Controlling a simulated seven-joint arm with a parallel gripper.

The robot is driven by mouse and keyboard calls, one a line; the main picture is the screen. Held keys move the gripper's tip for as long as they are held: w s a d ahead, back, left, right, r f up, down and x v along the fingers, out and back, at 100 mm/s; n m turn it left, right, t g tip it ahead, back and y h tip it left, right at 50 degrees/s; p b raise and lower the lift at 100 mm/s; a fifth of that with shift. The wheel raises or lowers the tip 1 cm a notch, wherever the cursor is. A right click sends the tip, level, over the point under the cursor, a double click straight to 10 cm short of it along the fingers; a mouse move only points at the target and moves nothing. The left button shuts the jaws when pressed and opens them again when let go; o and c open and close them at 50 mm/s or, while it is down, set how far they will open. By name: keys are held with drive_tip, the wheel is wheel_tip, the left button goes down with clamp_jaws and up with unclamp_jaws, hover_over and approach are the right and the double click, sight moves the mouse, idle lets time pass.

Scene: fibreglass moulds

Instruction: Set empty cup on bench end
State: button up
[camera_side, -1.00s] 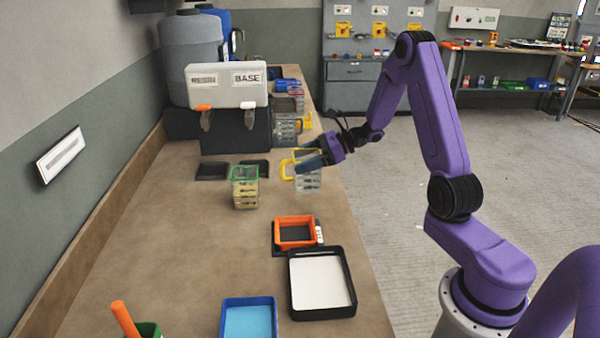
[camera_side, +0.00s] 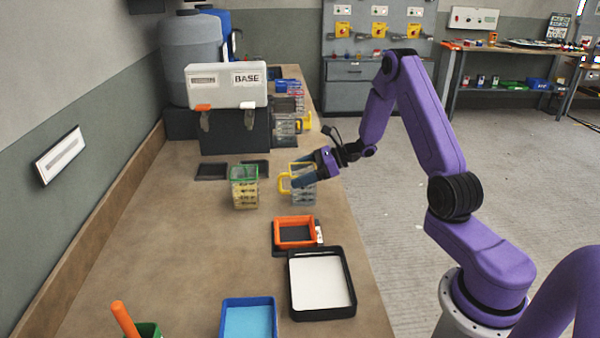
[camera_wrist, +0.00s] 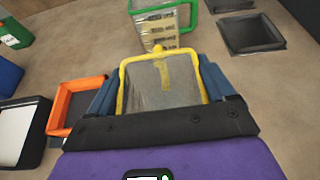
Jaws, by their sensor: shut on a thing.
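A clear cup with a yellow handle and rim (camera_side: 303,197) is at the right side of the bench (camera_side: 190,250). My gripper (camera_side: 303,176) is shut on this cup, with its blue fingers on either side. In the wrist view the cup (camera_wrist: 163,82) fills the space between the fingers (camera_wrist: 160,88), and its inside looks grey and empty. I cannot tell whether its base touches the bench. A second clear cup with a green rim and handle (camera_side: 244,190) stands just left of it, with yellowish contents.
An orange tray (camera_side: 296,233), a black tray with a white base (camera_side: 322,284) and a blue tray (camera_side: 249,318) lie nearer the camera. A BASE container (camera_side: 226,85) stands at the back. The left bench is clear.

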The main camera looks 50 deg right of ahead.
drive_tip(key=o, duration=1.1)
drive_tip(key=shift+c, duration=0.2)
drive_tip(key=shift+r, duration=0.15)
drive_tip(key=v, duration=1.2)
drive_tip(key=s+a+r+n+g, duration=0.1)
drive_tip(key=s+a+n+g, duration=0.45)
drive_tip(key=a+n, duration=0.4)
drive_tip(key=s+a+r+n+g, duration=0.1)
drive_tip(key=s+a+n+g, duration=0.45)
drive_tip(key=a, duration=0.65)
drive_tip(key=s+a+r+n+t+h, duration=0.1)
drive_tip(key=s+n+h, duration=0.8)
drive_tip(key=s+n, duration=0.9)
drive_tip(key=a+r+n, duration=0.1)
drive_tip(key=a+n, duration=0.1)
drive_tip(key=n, duration=0.4)
drive_tip(key=shift+a+r+n+t, duration=0.25)
drive_tip(key=shift+r+n+t, duration=0.05)
drive_tip(key=shift+r, duration=0.05)
